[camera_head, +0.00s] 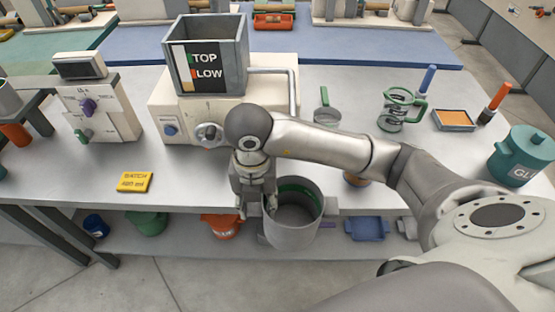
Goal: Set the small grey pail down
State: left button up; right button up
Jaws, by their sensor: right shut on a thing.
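The small grey pail (292,238) is upright at the front edge of the table, with a green band showing inside it. My right gripper (257,208) points down and is shut on the pail at its left rim. In the picture the pail covers part of the table's front edge and of the lower shelf, and no surface shows directly touching its bottom. The gripper hides part of the rim. My left gripper is not in view.
The grey table (350,190) has free room left of the arm, around a yellow batch card (135,182). Behind stands a beige machine (180,112) with a grey hopper (240,55). A teal glue pot (522,155) stands at right. Coloured bowls, including an orange one (221,226), sit on the lower shelf.

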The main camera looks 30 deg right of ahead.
jog(key=w+d+p, duration=0.2)
jog(key=w+d, duration=0.2)
jog(key=w, duration=0.3)
jog(key=w+d+f+p, duration=0.1)
jog(key=w+d+p, duration=0.1)
jog(key=w+d, duration=0.2)
jog(key=w, duration=0.3)
jog(key=shift+d+f, duration=0.25)
jog(key=shift+d, duration=0.15)
jog(key=o, duration=1.2)
jog(key=shift+r+b, duration=1)
jog(key=shift+r, duration=5.05)
